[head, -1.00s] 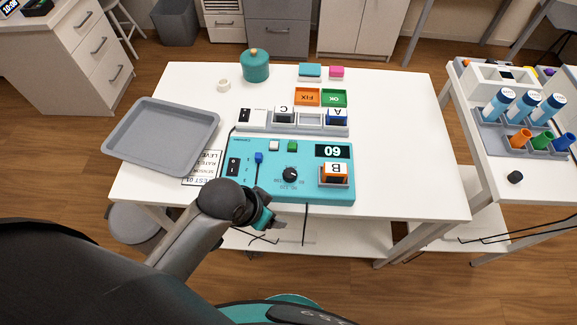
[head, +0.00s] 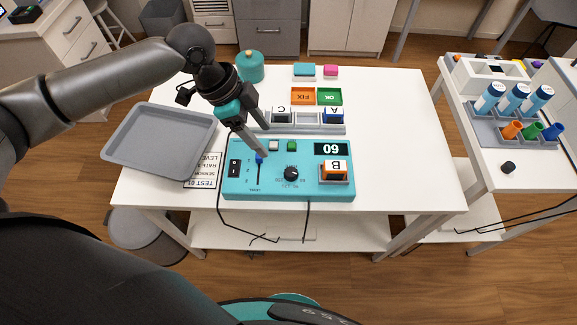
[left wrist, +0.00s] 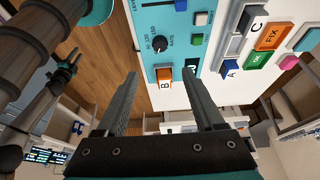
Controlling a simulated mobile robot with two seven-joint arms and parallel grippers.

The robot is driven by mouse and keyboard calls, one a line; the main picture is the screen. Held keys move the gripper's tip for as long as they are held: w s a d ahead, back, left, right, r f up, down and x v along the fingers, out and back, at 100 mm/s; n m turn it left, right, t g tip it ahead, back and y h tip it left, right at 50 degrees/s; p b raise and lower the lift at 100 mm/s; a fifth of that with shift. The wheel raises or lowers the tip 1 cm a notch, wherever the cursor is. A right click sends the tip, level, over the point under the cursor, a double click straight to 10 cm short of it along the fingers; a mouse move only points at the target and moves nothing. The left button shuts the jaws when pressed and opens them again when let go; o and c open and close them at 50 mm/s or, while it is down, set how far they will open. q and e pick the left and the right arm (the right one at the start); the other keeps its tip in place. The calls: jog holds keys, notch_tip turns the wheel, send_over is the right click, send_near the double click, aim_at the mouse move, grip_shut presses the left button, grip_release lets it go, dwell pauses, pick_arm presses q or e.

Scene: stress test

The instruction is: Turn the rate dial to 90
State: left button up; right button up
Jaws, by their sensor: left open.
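The rate dial (head: 291,174) is a black round knob on the teal control panel (head: 228,190). It also shows in the left wrist view (left wrist: 159,43), with printed numbers around it. The panel's dark display (head: 331,149) appears to read 60, seen upside down. My left gripper (head: 266,141) is open and empty above the panel's far left part, up and left of the dial and apart from it. In the left wrist view its two fingers (left wrist: 160,74) stand wide apart with nothing between them. My right gripper is not in view.
An orange-and-white B block (head: 335,168) sits at right. Behind the panel is a rack with A and C blocks. A grey tray (head: 125,155) is at left. The table's right part is clear.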

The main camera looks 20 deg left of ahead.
aim_at(291, 172)
pick_arm(q)
jog(key=b+x, duration=0.2)
jog(key=x, duration=1.3)
jog(key=shift+a, duration=0.1)
grip_shut()
